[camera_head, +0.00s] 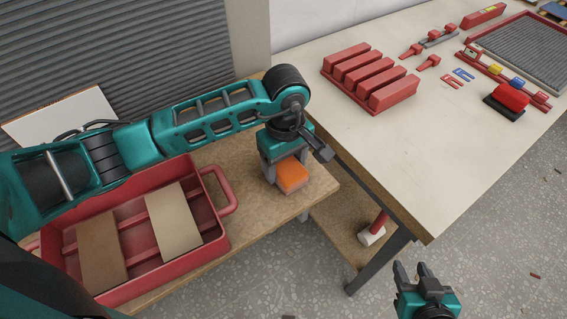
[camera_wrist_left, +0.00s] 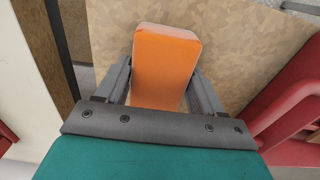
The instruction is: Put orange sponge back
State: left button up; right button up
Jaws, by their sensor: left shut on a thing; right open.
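The orange sponge (camera_head: 292,175) is a small block with a paler base. My left gripper (camera_head: 284,178) is shut on it, above or on the wooden bench (camera_head: 320,183) near its right end; I cannot tell if the sponge touches the wood. In the left wrist view the sponge (camera_wrist_left: 167,62) sits between the two fingers of the left gripper (camera_wrist_left: 165,85). My right gripper (camera_head: 425,276) is open and empty at the bottom right, over the floor.
A red tray (camera_head: 222,243) with two flat boards stands left of the sponge. The pale table (camera_head: 400,150) at right holds a red block rack (camera_head: 370,78), small tools and a red-black block (camera_head: 508,98). A mallet (camera_head: 374,230) lies on a lower shelf.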

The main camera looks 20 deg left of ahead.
aim_at(285, 164)
pick_arm(q)
jog(key=shift+f, duration=0.2)
jog(key=o, duration=0.9)
jog(key=shift+o, duration=0.2)
jog(key=shift+r, duration=0.1)
notch_tip(285, 164, up, 12)
jog(key=shift+s, duration=0.1)
dwell(0.3)
